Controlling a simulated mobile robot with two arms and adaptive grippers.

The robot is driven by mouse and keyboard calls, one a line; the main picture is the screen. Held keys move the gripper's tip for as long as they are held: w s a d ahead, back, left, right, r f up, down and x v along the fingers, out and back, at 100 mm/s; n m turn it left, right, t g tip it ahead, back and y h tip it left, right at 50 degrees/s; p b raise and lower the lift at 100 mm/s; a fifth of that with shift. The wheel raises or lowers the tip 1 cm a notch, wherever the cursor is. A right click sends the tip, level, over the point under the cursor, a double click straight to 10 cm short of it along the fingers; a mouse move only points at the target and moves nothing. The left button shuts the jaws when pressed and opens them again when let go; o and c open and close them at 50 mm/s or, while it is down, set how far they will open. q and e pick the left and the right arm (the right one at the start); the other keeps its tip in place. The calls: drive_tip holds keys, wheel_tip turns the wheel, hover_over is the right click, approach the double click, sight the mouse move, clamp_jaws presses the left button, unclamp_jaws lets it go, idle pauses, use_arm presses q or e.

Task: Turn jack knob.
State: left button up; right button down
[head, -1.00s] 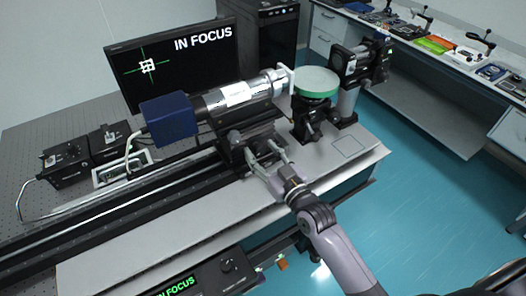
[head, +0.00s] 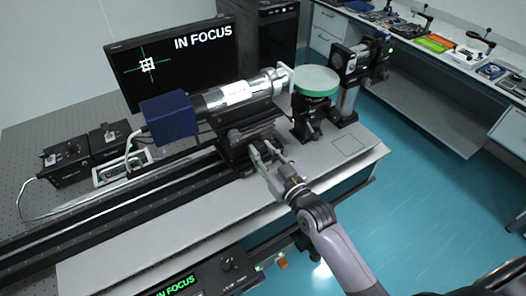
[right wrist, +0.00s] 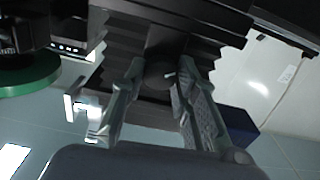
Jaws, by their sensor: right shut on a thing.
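The jack (head: 238,150) is a black stepped stand under a silver and black tube (head: 238,93) with a blue box (head: 168,118) at its left end. My right gripper (head: 266,152) reaches the jack's near side. In the right wrist view, its two fingers (right wrist: 152,82) close around a small dark round jack knob (right wrist: 160,74) against the jack's ribbed dark side (right wrist: 140,45). The knob is mostly hidden by the fingers in the head view. My left gripper is not in view.
A monitor (head: 200,75) reads IN FOCUS, with a green cross and a white mark. A green-rimmed disc (head: 316,82) stands on a mount right of the tube. A black control box (head: 205,272) sits at the table's front. The grey bench (head: 130,236) is clear in front of the rail.

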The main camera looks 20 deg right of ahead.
drive_tip(key=shift+m, duration=0.4)
drive_tip(key=c, duration=1.2)
unclamp_jaws()
drive_tip(key=shift+c, duration=0.2)
drive_tip(key=v, duration=1.2)
